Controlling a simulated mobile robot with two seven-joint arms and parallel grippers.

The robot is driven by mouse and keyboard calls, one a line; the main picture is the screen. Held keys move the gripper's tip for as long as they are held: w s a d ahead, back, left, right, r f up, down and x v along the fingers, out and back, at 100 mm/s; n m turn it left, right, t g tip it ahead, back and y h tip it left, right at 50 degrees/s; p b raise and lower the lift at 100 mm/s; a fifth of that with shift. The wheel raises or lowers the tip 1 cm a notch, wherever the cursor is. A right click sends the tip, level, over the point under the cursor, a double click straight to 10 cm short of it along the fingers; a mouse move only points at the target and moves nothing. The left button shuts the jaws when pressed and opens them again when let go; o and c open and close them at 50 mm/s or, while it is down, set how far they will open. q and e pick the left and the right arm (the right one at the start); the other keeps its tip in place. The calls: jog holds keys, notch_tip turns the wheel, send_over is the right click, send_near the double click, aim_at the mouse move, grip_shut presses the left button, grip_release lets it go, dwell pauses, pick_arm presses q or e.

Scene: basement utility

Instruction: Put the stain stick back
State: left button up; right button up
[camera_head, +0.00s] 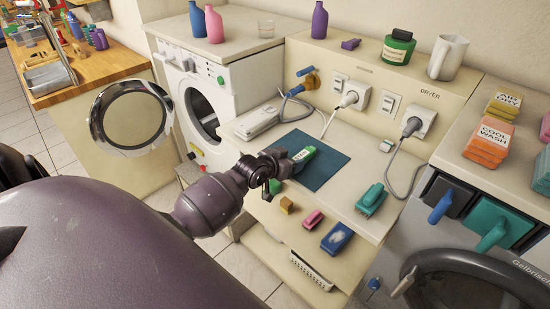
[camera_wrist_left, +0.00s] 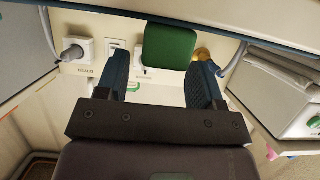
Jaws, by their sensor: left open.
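A green stick-like item with a pale label (camera_head: 303,154), which looks like the stain stick, lies on the dark blue mat (camera_head: 324,172) on the counter ledge. I cannot read its label. My left gripper (camera_head: 272,168) is just left of it in the head view, partly hidden by its own dark wrist. In the left wrist view its two blue fingers are apart, with the gripper (camera_wrist_left: 160,82) empty. A green block (camera_wrist_left: 170,48), apparently the same item, shows beyond and between the fingertips. My right gripper is not in view.
Plugs and cords (camera_head: 350,98) stand behind the mat. A white washer (camera_head: 205,100) with its door open is at left.

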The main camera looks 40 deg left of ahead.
pick_arm(q)
jog(key=d+v, duration=0.1)
jog(key=v, duration=0.8)
jog(key=s+d+f, duration=0.3)
jog(key=s+f, duration=0.1)
jog(key=s, duration=0.2)
jog(key=s+d+f+g, duration=0.1)
jog(key=s+d+f, duration=0.2)
jog(key=s, duration=0.3)
jog(key=s+d+f+y, duration=0.1)
jog(key=s+d+f, duration=0.2)
jog(key=s+f, duration=0.2)
jog(key=shift+s+d+f+g+p, duration=0.3)
jog(key=shift+s+d+g, duration=0.1)
jog(key=shift+s, duration=0.1)
